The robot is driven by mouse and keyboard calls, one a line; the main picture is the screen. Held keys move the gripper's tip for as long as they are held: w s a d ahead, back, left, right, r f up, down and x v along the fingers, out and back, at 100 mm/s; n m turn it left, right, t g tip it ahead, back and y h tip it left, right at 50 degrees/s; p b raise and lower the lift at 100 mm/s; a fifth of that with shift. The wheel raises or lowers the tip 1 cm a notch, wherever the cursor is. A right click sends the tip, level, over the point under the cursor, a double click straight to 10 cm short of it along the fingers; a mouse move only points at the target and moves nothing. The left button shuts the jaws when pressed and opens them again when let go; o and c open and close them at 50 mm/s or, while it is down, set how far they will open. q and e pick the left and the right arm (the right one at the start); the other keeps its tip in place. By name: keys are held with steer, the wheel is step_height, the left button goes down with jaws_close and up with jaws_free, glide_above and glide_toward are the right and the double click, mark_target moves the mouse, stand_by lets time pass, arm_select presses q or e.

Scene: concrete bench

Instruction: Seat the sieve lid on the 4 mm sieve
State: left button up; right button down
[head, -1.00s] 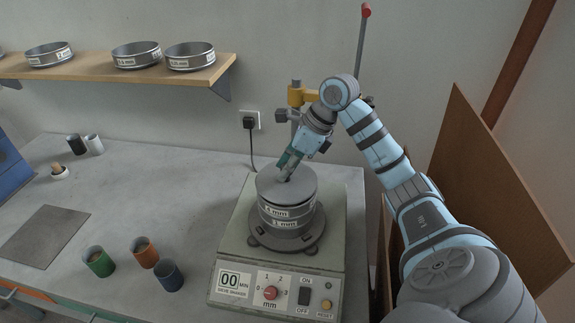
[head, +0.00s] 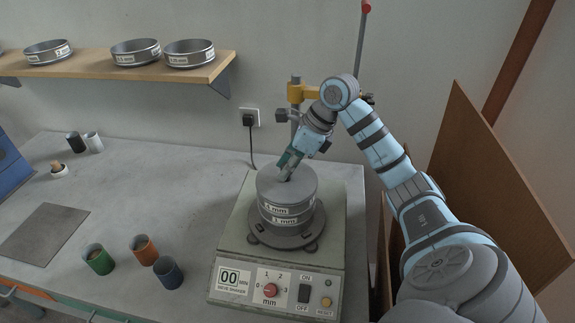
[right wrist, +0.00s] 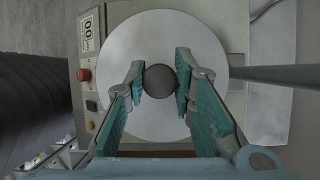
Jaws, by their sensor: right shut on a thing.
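The sieve lid (head: 300,187) is a grey disc lying on top of the 4 mm sieve (head: 284,208). In the head view I see no clear gap between them. Under it is the 1 mm sieve (head: 284,222), and the stack stands on the shaker (head: 232,272). My right gripper (head: 285,177) comes down from above and is shut on the lid's knob. In the right wrist view the round dark knob (right wrist: 160,81) sits between the teal fingers, and the lid's pale disc (right wrist: 150,122) spreads below them. My left gripper is not in view.
Green (head: 98,259), orange (head: 144,250) and blue (head: 168,272) cups stand to the left. Several sieves rest on the wall shelf (head: 100,66). A brown panel (head: 500,210) is beside my right arm.

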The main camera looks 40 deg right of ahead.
steer(key=shift+f, duration=0.2)
steer(key=c, duration=1.3)
jaws_free()
steer(key=v, duration=1.2)
steer(key=shift+s, duration=0.1)
steer(key=shift+f, duration=0.1)
